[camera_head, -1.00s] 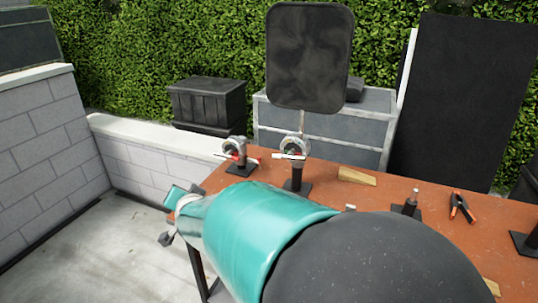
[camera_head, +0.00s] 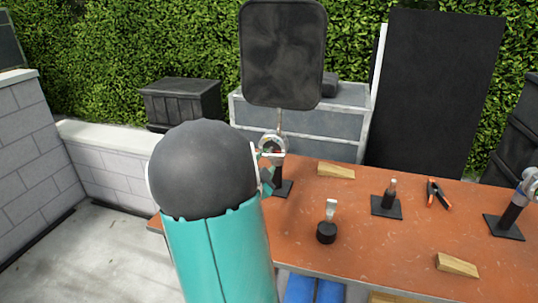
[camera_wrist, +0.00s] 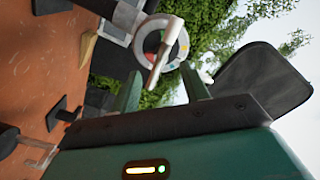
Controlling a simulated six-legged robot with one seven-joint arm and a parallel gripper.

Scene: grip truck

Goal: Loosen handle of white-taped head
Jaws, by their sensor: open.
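A grey ring-shaped grip head (camera_head: 273,142) stands on a black post near the table's back left. In the wrist view, the head (camera_wrist: 148,45) shows a white, tape-like handle (camera_wrist: 165,50) across its front, with small red and green marks behind. My gripper (camera_wrist: 160,72) is open, with its two teal fingers apart. The handle's lower end appears between the fingertips; I cannot tell whether they touch it. In the head view my arm covers most of the gripper, beside the head.
The orange table (camera_head: 350,235) bears wooden wedges (camera_head: 336,170), a black post stand (camera_head: 388,200), an orange-black clamp (camera_head: 438,194) and a black knob-like piece (camera_head: 327,230). Another head (camera_head: 527,188) stands at the right. A dark panel (camera_head: 283,55) rises behind the near head.

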